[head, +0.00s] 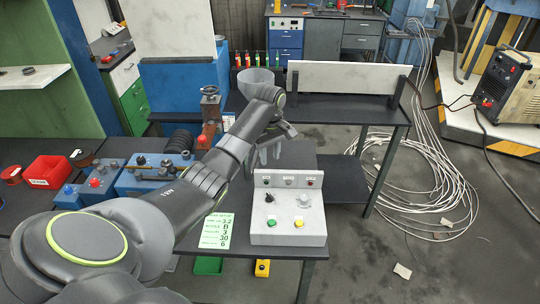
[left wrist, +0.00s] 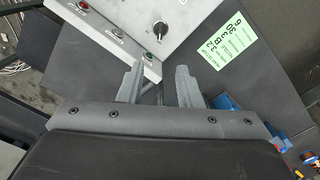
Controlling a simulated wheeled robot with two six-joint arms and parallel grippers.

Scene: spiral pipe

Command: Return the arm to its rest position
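My left arm comes in from the lower left of the head view and reaches over the dark table (head: 180,228). My left gripper (head: 264,156) hangs behind the grey control box (head: 262,225), above the table. In the left wrist view its two fingers (left wrist: 158,84) are apart with nothing between them, so it is open and empty. The control box (left wrist: 166,14) with its black knob and small lamps lies beyond the fingertips there. My right gripper is not in view.
A green-white card (head: 216,231) lies left of the control box. Blue machine parts (head: 140,180) and a red bin (head: 48,171) stand on the left. A pale upright panel (head: 340,77) is behind the gripper. Coiled cables (head: 430,190) lie on the floor at right.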

